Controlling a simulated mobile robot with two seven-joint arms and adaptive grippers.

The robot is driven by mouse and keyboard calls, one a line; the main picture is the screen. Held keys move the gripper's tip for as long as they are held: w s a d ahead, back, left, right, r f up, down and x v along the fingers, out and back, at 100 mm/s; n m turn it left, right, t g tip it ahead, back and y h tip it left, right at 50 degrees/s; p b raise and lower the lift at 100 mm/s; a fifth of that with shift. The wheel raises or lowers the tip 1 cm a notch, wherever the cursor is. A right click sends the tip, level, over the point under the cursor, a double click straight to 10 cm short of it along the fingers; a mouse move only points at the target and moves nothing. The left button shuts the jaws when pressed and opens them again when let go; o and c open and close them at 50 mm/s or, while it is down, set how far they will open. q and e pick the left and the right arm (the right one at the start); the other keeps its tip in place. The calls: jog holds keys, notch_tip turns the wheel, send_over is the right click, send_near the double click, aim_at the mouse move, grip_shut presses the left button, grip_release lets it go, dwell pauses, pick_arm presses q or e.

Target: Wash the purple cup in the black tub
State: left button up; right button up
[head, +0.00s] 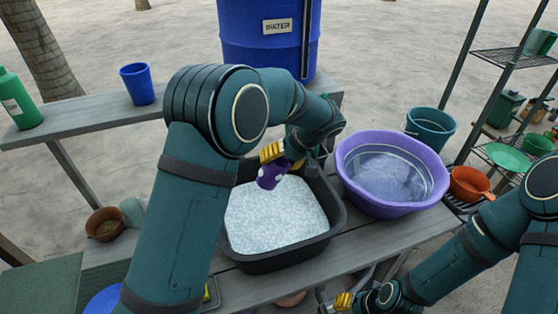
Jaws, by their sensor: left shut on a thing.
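The black tub (335,218) stands on the grey wooden bench and is filled with white, foamy-looking content. The purple cup (268,180) is tilted over the far left part of the tub, above the foam; I cannot tell whether it touches it. My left gripper (274,160), with yellow fingers, is shut on the purple cup, and my own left arm hides part of the grip. My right gripper (343,301) is low at the bottom edge, in front of the bench, well apart from the tub. Its fingers are too small to tell open from shut.
A purple basin (348,172) of clear water stands right of the tub. A blue water barrel (238,45) is behind. A blue cup (137,84) and green bottle (18,100) stand on the left shelf. A teal bucket (430,127) and a metal rack (500,58) are at right.

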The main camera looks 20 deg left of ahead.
aim_at(264, 168)
dwell(0.5)
pick_arm(q)
jog(key=shift+s+a+r+h+b, duration=0.15)
jog(key=shift+a+h+b, duration=0.2)
jog(key=shift+h+b, duration=0.1)
jog(key=shift+s+a+r+n+t+h+b, duration=0.3)
jog(key=shift+a+r+t+h+b, duration=0.2)
jog(key=shift+a+h+b, duration=0.1)
jog(key=shift+s+a+r+t+h+b, duration=0.2)
jog(key=shift+a+r+t+h+b, duration=0.1)
jog(key=shift+r+h+b, duration=0.15)
jog(key=shift+s+a+r+t+h+b, duration=0.2)
jog(key=shift+a+r+t+h+b, duration=0.15)
jog(key=shift+r, duration=0.2)
jog(key=shift+s+a+r+n+t+h+b, duration=0.15)
jog(key=shift+s+r+t+h+b, duration=0.1)
jog(key=shift+r, duration=0.25)
jog(key=shift+s+r+n+t+h+b, duration=0.15)
jog(key=shift+s+r+t+h, duration=0.05)
jog(key=shift+r, duration=0.25)
